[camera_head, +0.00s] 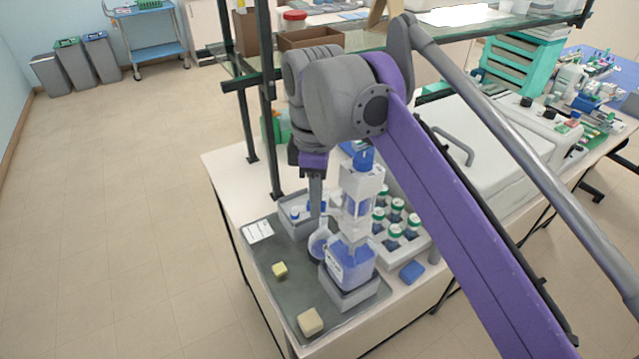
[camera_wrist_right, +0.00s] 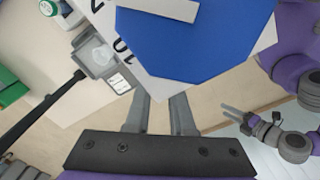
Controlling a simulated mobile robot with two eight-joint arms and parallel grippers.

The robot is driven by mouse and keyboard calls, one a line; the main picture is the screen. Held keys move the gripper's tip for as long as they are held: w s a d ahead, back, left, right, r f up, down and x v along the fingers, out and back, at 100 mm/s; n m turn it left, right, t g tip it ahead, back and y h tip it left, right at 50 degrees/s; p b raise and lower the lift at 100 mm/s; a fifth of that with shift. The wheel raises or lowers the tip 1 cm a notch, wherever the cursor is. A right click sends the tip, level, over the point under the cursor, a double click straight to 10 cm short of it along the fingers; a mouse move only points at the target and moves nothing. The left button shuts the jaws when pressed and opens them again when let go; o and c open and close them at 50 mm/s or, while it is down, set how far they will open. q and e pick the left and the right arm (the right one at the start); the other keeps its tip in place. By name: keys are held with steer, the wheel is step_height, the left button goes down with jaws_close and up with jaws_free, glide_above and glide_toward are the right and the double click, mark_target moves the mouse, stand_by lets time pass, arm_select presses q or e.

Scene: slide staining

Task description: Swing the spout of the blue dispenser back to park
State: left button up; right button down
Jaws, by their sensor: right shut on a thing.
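The blue dispenser (camera_head: 361,205) stands upright, with a blue top, a white pump body and a bottle of blue liquid at its base. Its blue top (camera_wrist_right: 200,48) fills the upper middle of the right wrist view. My right gripper (camera_head: 316,210) points down just left of the pump body, above a round glass flask (camera_head: 319,246). It is shut on what seems to be the spout, mostly hidden by the fingers. My left gripper (camera_wrist_right: 238,112) shows small at the right of the right wrist view, fingers apart and empty, away from the dispenser.
A grey tray mat (camera_head: 268,262) holds two pale blocks. A white rack (camera_head: 418,243) with several green-capped bottles stands right of the dispenser. A blue block (camera_head: 411,271) lies on the bench. A shelf post (camera_head: 268,130) rises at the left.

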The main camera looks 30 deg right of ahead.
arm_select(q)
steer(key=shift+w+r+p, duration=0.2)
steer(key=shift+r+p, duration=0.2)
steer(key=shift+r, duration=0.2)
steer(key=shift+w+r+p, duration=0.2)
steer(key=shift+r+p, duration=0.2)
steer(key=shift+r, duration=0.2)
arm_select(e)
steer(key=shift+s+a+n, duration=0.15)
steer(key=shift+s+n, duration=0.6)
steer(key=shift+n, duration=0.45)
steer(key=shift+s+a+n, duration=0.2)
steer(key=shift+s+n, duration=0.5)
steer(key=shift+n, duration=0.5)
steer(key=shift+s+a+n, duration=0.15)
steer(key=shift+s+n, duration=0.6)
steer(key=shift+n, duration=0.45)
steer(key=c, duration=0.8)
jaws_free()
steer(key=shift+o, duration=0.2)
arm_select(q)
steer(key=shift+w+r+p, duration=0.35)
steer(key=shift+r+p, duration=0.2)
steer(key=shift+r, duration=0.3)
arm_select(e)
step_height(320, 180, up, 11)
